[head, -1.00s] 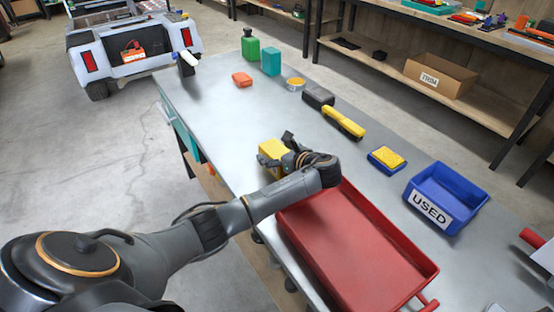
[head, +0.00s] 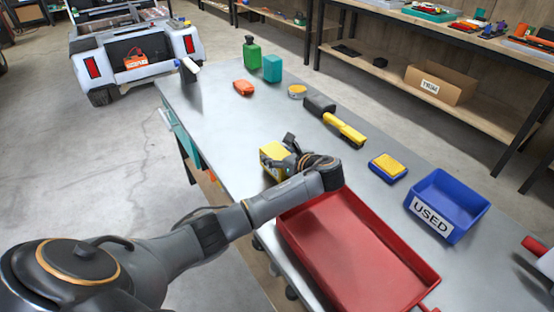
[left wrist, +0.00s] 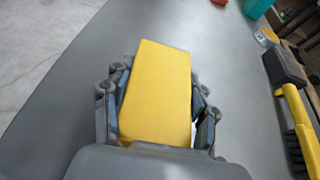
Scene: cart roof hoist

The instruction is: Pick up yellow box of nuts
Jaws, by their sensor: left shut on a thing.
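The yellow box of nuts (head: 272,160) is at the left edge of the metal bench, just beyond the red tray. My left gripper (head: 290,154) is shut on it from the right side. In the left wrist view the yellow box (left wrist: 157,95) fills the space between the two fingers (left wrist: 157,115), one at each side. The gripper hides part of the box in the head view. I cannot tell whether the box touches the bench. My right gripper is not in view.
The red tray (head: 335,250) lies close by at the near side. To the right are a blue bin marked USED (head: 447,205), a yellow sponge on a blue base (head: 388,167) and a yellow-handled brush (head: 344,129). The far middle of the bench (head: 225,115) is clear.

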